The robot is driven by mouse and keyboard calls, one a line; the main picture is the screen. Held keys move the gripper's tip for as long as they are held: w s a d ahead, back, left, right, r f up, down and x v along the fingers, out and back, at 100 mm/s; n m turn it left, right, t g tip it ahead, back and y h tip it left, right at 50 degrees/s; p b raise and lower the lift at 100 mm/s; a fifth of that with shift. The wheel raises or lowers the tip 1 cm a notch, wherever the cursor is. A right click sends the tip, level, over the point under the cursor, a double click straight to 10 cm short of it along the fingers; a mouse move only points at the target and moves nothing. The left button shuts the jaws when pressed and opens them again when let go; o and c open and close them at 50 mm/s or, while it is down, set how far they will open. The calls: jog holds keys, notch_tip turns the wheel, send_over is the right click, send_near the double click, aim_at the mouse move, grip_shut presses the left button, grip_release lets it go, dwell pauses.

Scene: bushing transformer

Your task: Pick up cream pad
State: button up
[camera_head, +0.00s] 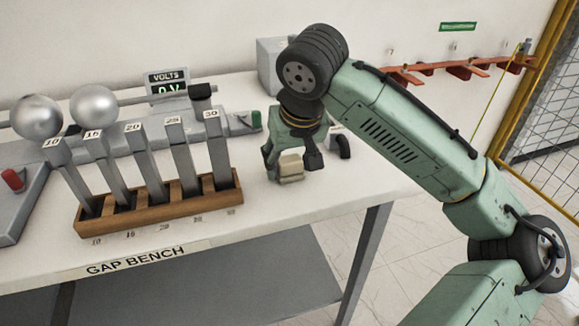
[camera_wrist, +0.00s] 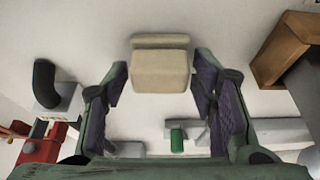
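The cream pad (camera_head: 291,167) is a small block near the right part of the white bench top. In the wrist view the cream pad (camera_wrist: 160,70) shows between and a little beyond the fingertips, with a thicker block and a thin strip along its far edge. My gripper (camera_head: 292,160) is over the pad, pointing down, with its fingers spread on either side. In the wrist view my gripper (camera_wrist: 160,85) is open, and a gap shows between each finger and the pad. I cannot tell the exact height of the fingertips above the bench.
A wooden rack (camera_head: 160,207) with several upright numbered gauges stands left of the gripper. A dark curved piece (camera_head: 343,147) on a light base is close on the right. A green-ended part (camera_head: 256,119) lies behind. The bench (camera_head: 330,190) is clear in front of the pad.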

aim_at(287, 155)
jog(key=c, duration=0.8)
jog(key=shift+r, duration=0.15)
jog(key=shift+r, duration=0.25)
notch_tip(287, 155, up, 3)
jog(key=shift+s+f+b, duration=0.1)
jog(key=shift+s+b, duration=0.05)
jog(key=shift+b, duration=0.35)
jog(key=s, duration=0.5)
jog(key=s+r+b, duration=0.1)
jog(key=s, duration=0.4)
jog(key=s+a+b, duration=0.1)
jog(key=s, duration=0.4)
jog(key=shift+s+a+r, duration=0.1)
jog(key=shift+s+r, duration=0.1)
jog(key=shift+s, duration=0.15)
